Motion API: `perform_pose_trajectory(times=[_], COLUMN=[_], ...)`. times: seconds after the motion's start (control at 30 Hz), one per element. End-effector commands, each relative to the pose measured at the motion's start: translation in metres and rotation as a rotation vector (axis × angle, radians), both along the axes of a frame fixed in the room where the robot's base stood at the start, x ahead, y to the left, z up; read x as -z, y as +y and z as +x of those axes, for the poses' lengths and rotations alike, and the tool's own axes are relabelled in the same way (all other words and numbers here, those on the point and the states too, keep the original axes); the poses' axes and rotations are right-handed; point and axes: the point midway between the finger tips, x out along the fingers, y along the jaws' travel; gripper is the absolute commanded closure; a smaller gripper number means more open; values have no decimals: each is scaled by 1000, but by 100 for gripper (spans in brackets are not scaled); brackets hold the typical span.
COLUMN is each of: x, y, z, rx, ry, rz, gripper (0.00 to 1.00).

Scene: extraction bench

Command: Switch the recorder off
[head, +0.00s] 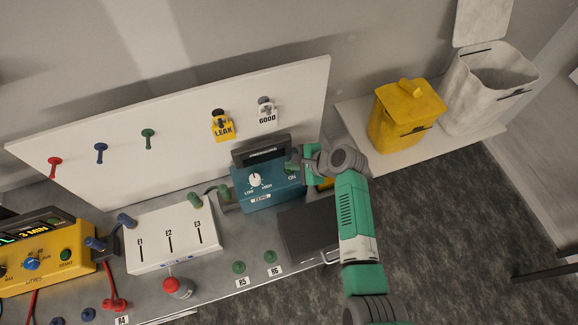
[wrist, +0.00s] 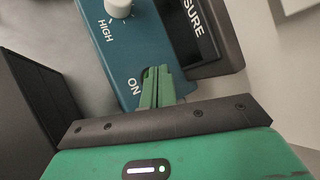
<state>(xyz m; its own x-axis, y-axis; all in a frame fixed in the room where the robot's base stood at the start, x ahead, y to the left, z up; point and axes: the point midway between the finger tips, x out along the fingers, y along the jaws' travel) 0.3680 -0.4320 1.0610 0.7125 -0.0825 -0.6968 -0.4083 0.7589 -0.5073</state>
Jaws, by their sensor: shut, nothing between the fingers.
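The teal box (head: 265,190) stands at the back of the bench, with a LOW–HIGH knob, an ON label and a dark display housing on top. I cannot read the word recorder on it. It also shows in the wrist view (wrist: 122,58), with its white knob (wrist: 118,8) and ON label (wrist: 133,87). My gripper (head: 292,165) is at the box's right end. In the wrist view its green fingers (wrist: 158,73) are shut, with the tips at a small opening beside ON. The fingers mostly hide the switch there, so its position and any contact are unclear.
A white slider box (head: 165,240) and a yellow unit (head: 45,262) stand to the left. A white board (head: 180,125) with pegs and LEAK and GOOD tags is behind. Yellow (head: 405,115) and white (head: 487,95) bins stand right.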

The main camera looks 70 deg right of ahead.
Motion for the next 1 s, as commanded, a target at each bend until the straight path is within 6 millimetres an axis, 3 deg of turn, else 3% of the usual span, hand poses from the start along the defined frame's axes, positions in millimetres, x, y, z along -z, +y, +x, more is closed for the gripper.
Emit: perform_pose_trajectory(times=[0.17,0.57,1.0], x=[-12,-14,-58], y=[0,0,0], z=[0,0,0], rx=[0,0,0], ry=[0,0,0], rz=[0,0,0], gripper=[100,100,100])
